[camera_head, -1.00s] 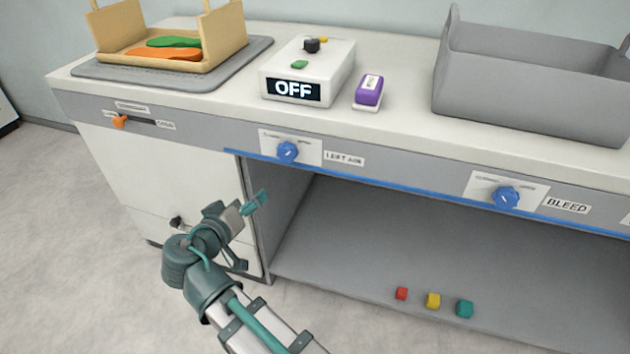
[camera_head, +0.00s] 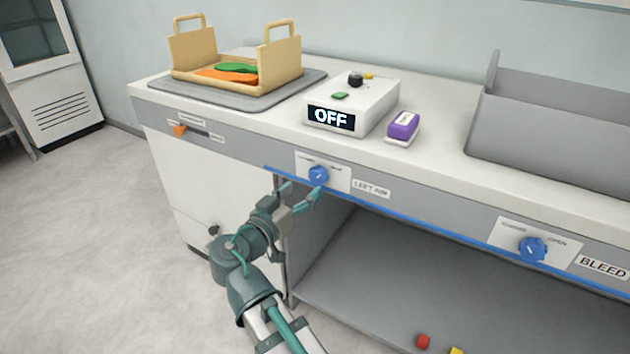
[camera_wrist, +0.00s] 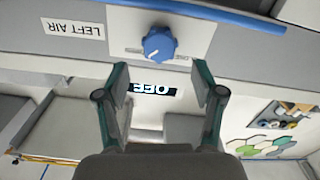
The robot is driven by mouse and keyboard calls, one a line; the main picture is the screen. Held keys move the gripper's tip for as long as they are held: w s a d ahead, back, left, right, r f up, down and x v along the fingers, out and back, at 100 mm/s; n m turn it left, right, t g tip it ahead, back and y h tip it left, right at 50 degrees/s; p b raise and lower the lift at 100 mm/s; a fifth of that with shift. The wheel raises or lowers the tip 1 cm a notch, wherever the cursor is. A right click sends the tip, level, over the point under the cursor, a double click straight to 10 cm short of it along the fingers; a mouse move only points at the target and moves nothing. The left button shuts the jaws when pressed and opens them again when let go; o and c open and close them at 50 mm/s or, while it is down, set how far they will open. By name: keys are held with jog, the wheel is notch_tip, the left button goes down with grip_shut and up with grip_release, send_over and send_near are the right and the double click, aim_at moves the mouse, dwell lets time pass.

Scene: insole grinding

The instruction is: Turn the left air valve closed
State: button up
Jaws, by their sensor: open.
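The left air valve is a blue knob (camera_head: 318,175) on a white plate on the bench's front face, beside the "LEFT AIR" label (camera_head: 371,188). It also shows in the wrist view as a blue knob (camera_wrist: 159,43), beyond the fingertips and roughly centred between them. My gripper (camera_head: 301,193) is open and empty, just in front of and slightly below the knob in the head view. Its two fingers show apart in the wrist view (camera_wrist: 161,80). I see no clear contact with the knob. The knob's exact pointer setting is too small to read.
A blue strip (camera_head: 420,226) runs along the panel's lower edge above an open bay. A similar blue BLEED knob (camera_head: 533,249) is to the right. An orange lever (camera_head: 180,130) is at left. Above stand a white box reading OFF (camera_head: 331,118), a purple-topped item (camera_head: 403,125) and a grey bin (camera_head: 560,140).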

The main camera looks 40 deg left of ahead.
aim_at(316, 178)
jog(key=w, duration=0.4)
jog(key=w+b, duration=0.1)
jog(key=w, duration=0.1)
jog(key=shift+w+a, duration=0.2)
jog(key=shift+a, duration=0.1)
jog(key=c, duration=1.1)
